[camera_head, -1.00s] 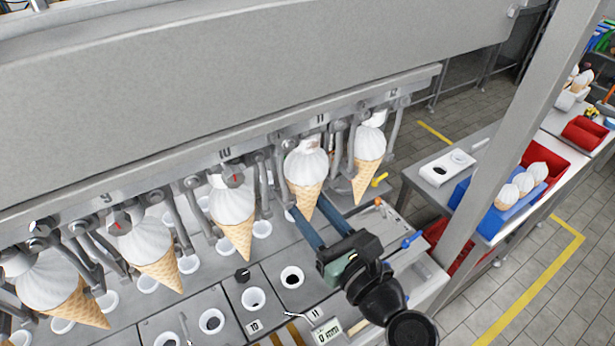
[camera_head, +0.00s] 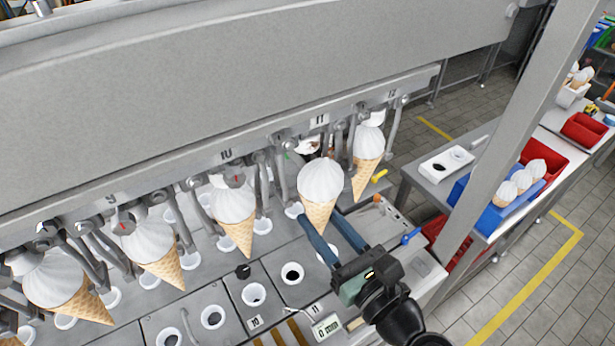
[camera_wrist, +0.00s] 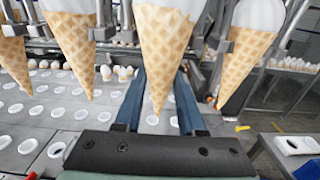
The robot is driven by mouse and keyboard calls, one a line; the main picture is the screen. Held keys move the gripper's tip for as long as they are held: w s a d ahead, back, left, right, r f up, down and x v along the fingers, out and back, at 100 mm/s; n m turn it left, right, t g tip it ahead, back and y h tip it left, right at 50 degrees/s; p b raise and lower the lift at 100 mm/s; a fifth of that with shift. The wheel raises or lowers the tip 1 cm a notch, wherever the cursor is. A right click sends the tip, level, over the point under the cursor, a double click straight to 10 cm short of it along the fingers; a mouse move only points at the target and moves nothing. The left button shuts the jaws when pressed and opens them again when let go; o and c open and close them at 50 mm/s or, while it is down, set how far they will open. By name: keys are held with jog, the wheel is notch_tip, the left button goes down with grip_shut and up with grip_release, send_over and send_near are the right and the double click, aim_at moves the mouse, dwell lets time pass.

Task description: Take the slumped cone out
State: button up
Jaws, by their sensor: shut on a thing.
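The cone at station 11 (camera_head: 320,192) has a white top and a waffle body, point down. My gripper (camera_head: 322,222) is shut on its waffle part. In the head view this cone stands out in front of the station 11 holder, lower than the holder's arms. In the wrist view the held cone (camera_wrist: 167,50) hangs upright between my two blue fingers, its tip above the deck. Its top is cut off there. I cannot tell from its shape whether it is slumped.
Cones hang at station 10 (camera_head: 234,215) and station 12 (camera_head: 367,160), close on either side. The deck has white-rimmed holes (camera_head: 292,272). A side table at right holds a white holder block (camera_head: 437,171) and a blue tray (camera_head: 482,208) with several cones. A grey post (camera_head: 500,150) stands between.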

jog(key=shift+p+v, duration=0.65)
jog(key=shift+v, duration=1.85)
